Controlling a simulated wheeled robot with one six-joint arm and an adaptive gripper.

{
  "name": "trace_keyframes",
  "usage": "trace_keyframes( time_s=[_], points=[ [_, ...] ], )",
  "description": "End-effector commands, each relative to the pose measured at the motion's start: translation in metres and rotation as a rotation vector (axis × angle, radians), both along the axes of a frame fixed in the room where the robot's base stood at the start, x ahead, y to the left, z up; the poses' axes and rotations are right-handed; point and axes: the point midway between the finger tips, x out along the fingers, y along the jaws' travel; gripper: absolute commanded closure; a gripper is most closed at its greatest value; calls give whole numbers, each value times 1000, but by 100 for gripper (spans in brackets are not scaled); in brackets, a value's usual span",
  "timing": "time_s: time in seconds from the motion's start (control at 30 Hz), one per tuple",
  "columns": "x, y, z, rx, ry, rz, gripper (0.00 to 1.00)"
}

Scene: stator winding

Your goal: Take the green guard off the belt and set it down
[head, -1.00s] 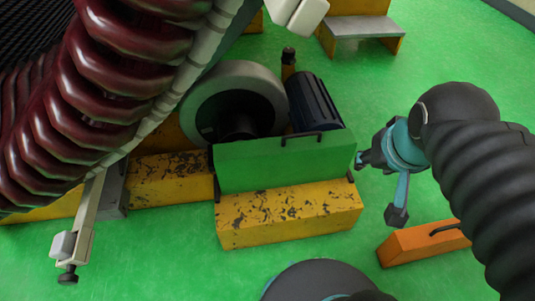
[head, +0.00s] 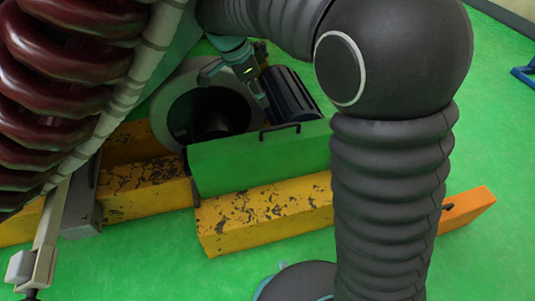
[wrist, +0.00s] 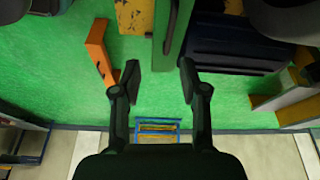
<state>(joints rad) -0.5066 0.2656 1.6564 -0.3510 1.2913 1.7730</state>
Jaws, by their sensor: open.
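The green guard (head: 250,160) is a long box-like cover with a black bar handle (head: 280,128) on its top edge. It stands in front of the grey pulley wheel (head: 190,105) and the dark motor (head: 288,95), behind a worn yellow beam. My gripper (head: 257,93) is above and behind the guard, near the motor, partly hidden by my arm. In the wrist view my gripper (wrist: 159,73) is open with nothing between its fingers. The guard's edge (wrist: 183,25) and handle (wrist: 172,27) show ahead of the fingertips, apart from them. The belt is hidden.
The yellow beam (head: 265,208) has flaking paint. An orange block (head: 468,208) lies on the green floor to the right, partly behind my arm. A large coil of dark red windings (head: 60,90) fills the left. A blue frame (wrist: 158,130) stands apart.

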Motion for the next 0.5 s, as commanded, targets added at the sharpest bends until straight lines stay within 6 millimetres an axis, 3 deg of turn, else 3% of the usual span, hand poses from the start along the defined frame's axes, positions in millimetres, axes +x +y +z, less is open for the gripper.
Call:
trace_keyframes(
  time_s=[0.03, 0.2, 0.37, 0.5],
  points=[
    [6, 12, -11, -13, -5, -31, 57],
    [16, 30, -25, -38, -31, -111, 57],
    [19, 29, -40, -44, -36, -133, 57],
    [21, 19, -63, -45, -35, -134, 57]
  ],
)
